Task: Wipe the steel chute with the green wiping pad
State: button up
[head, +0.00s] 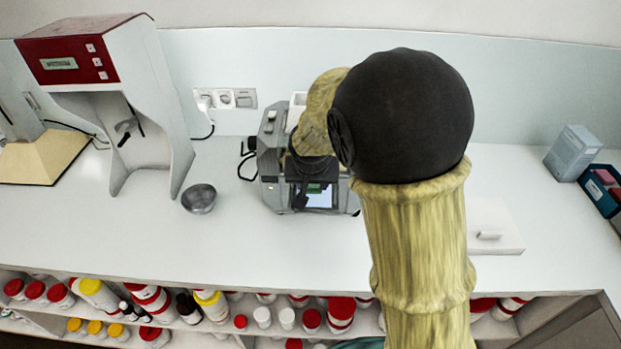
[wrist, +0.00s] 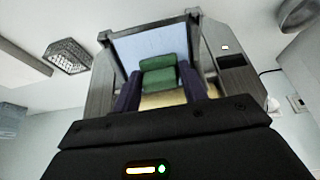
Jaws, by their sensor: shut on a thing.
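The green wiping pad (wrist: 158,74) is between the two dark fingers of my gripper (wrist: 160,88) in the wrist view, and the jaws are shut on it. The steel chute (wrist: 136,44) is the pale, bluish sloping panel between grey side walls, right behind the pad. I cannot tell whether the pad touches it. In the head view, a small part of the chute (head: 320,199) shows at the front of a grey machine (head: 271,150). My arm covers much of the machine, and a bit of green shows at the gripper there.
A metal bowl (head: 199,199) stands left of the machine, near a red and white dispenser (head: 92,62). A white board (head: 492,222) with a small block lies to the right. A grey box (head: 573,152) and blue bin (head: 601,191) stand far right. Jars fill the shelves below.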

jog(key=shift+s+f, duration=0.25)
jog(key=shift+s, duration=0.25)
jog(key=shift+s+f+b, duration=0.15)
jog(key=shift+s+b, duration=0.15)
jog(key=shift+b, duration=0.1)
jog(key=shift+s+d+f, duration=0.2)
jog(key=shift+s+d, duration=0.1)
jog(key=shift+s, duration=0.05)
jog(key=shift+s+r, duration=0.1)
jog(key=shift+a, duration=0.1)
jog(key=shift+w+r, duration=0.3)
jog(key=shift+w, duration=0.2)
jog(key=shift+w+r+p, duration=0.25)
jog(key=shift+w+p, duration=0.25)
jog(key=shift+w, duration=0.25)
jog(key=shift+w+r+p, duration=0.2)
jog(key=shift+w+p, duration=0.25)
jog(key=shift+w, duration=0.45)
jog(key=shift+a, duration=0.1)
